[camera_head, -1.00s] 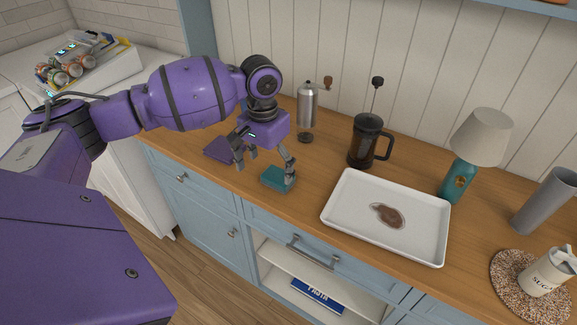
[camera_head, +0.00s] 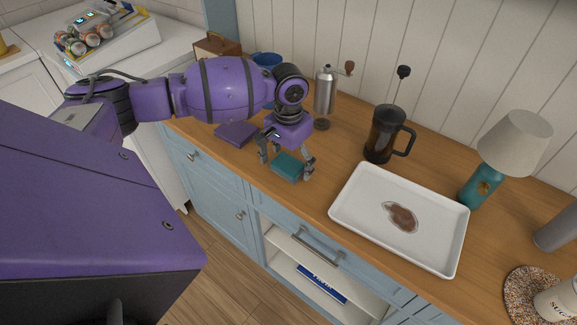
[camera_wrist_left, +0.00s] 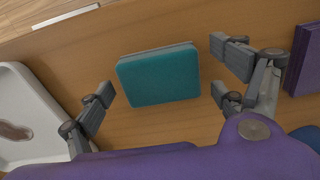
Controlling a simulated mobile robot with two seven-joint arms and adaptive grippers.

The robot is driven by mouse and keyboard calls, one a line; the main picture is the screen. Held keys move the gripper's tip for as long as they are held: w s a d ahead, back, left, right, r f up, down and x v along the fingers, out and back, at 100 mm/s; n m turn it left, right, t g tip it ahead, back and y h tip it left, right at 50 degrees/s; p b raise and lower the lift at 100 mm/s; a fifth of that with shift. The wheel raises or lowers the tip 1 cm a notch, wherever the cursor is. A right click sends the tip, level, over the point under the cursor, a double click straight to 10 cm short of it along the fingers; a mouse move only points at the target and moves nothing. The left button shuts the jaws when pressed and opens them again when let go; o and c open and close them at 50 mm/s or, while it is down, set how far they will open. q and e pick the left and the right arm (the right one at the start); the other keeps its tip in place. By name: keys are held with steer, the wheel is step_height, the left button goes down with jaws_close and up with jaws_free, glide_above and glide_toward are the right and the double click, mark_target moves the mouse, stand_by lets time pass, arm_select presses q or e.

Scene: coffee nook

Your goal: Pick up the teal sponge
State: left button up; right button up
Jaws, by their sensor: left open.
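The teal sponge (camera_head: 287,167) lies flat on the wooden counter, near its front edge. My left gripper (camera_head: 287,170) is open above it, with a finger to either side of the sponge in the head view. In the left wrist view the sponge (camera_wrist_left: 159,75) lies between the spread fingers of the left gripper (camera_wrist_left: 165,92), and gaps show on both sides. My right gripper is not in view.
A white tray (camera_head: 345,208) with a brown spill stands to the right. A purple block (camera_head: 236,133) lies to the left. A metal grinder (camera_head: 325,95), a French press (camera_head: 384,135) and a teal lamp (camera_head: 478,187) stand behind. The counter's front edge is close to the sponge.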

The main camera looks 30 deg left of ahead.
mark_target(288, 162)
arm_select(q)
steer(key=shift+c, duration=0.3)
steer(key=c, duration=0.8)
steer(key=shift+r, duration=0.45)
step_height(288, 162, up, 2)
steer(key=shift+r, duration=0.1)
steer(key=d+r, duration=0.1)
steer(key=s+d+r, duration=0.1)
steer(key=r, duration=0.1)
steer(key=s+d+r+p, duration=0.1)
steer(key=r, duration=0.1)
steer(key=shift+s, duration=0.25)
steer(key=shift+s+d+r+p, duration=0.1)
steer(key=shift+s+d+r, duration=0.7)
steer(key=shift+s+d, duration=0.4)
steer(key=shift+s+d+r+p, duration=0.15)
steer(key=shift+s+d+r, duration=0.75)
steer(key=shift+d, duration=0.45)
steer(key=shift+s+d+r+p, duration=0.1)
steer(key=shift+s+d+r, duration=0.6)
steer(key=shift+s+d, duration=0.55)
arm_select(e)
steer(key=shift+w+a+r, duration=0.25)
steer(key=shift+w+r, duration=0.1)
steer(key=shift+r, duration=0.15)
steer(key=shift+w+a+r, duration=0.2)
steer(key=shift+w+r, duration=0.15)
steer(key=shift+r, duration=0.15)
arm_select(q)
steer(key=shift+w, duration=0.1)
